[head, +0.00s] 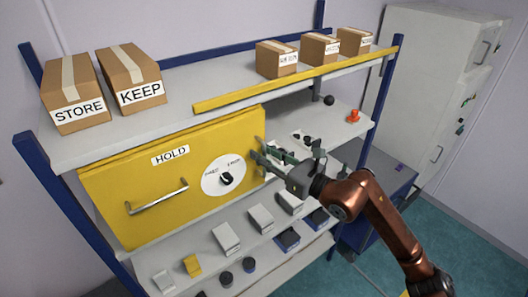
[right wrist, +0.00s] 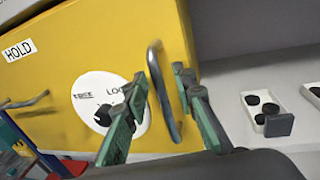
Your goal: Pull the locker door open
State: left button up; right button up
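The yellow locker door (head: 120,180) is marked HOLD and looks closed. It carries a horizontal bar handle (head: 157,197) at the left and a white dial with a black knob (head: 226,178) to the right. In the right wrist view, a vertical grey bar handle (right wrist: 162,95) stands near the right edge of the yellow front (right wrist: 110,45). My right gripper (head: 256,157) is at this right edge. In the right wrist view its green fingers (right wrist: 160,80) are apart, one on either side of the vertical handle. I cannot tell whether they touch it. My left gripper does not show.
Cartons marked STORE (head: 78,95) and KEEP (head: 132,80) stand on the top shelf, with smaller cartons (head: 320,48) at the right. Small boxes (head: 226,238) line the lower shelf. Small black parts sit in white trays (right wrist: 267,110) right of the door. A grey cabinet (head: 430,80) stands behind.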

grip_shut()
dwell(0.7)
